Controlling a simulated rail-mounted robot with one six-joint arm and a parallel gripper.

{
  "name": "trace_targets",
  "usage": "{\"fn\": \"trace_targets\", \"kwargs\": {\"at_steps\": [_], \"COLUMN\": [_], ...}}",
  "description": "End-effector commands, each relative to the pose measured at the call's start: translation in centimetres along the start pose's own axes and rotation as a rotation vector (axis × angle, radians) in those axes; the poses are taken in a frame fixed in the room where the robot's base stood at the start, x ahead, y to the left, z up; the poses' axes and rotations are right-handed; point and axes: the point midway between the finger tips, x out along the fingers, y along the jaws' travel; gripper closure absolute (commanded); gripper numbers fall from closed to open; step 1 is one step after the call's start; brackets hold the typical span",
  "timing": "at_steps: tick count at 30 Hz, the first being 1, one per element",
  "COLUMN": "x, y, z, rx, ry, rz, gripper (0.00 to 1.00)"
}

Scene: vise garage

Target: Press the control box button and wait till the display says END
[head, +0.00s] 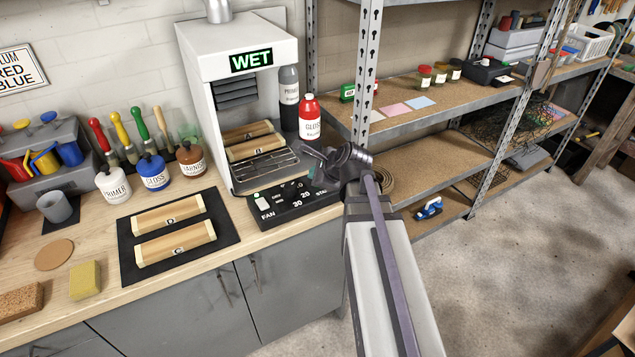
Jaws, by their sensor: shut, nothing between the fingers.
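The black control box (283,207) lies on the bench in front of the white drying booth (206,100). Its face carries a FAN label, the numbers 20 and 30, and a partly covered label at right. My gripper and arm cover its right end, and I cannot make out the button clearly. The display (251,57) on the booth's hood reads WET in green. My gripper (313,153) is shut and empty, above the back right part of the box. I cannot tell its exact height.
Two wooden blocks (249,131) sit on the booth's rack. A red bottle (309,121) stands close behind my gripper, with a grey bottle (289,86) beside it. Two more blocks (169,215) lie on a black mat (130,262). A metal shelf (430,88) stands to the right.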

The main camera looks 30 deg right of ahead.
Motion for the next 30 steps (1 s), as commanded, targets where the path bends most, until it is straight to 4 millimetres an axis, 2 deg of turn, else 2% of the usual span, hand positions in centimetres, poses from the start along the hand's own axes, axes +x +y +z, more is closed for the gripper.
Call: {"fn": "trace_targets", "kwargs": {"at_steps": [21, 30], "x": [0.4, -0.7], "y": [0.3, -0.5], "z": [-0.3, 0.5], "rx": [0.000, 0.000], "ry": [0.000, 0.000], "rz": [0.000, 0.000], "gripper": [1.00, 1.00]}}
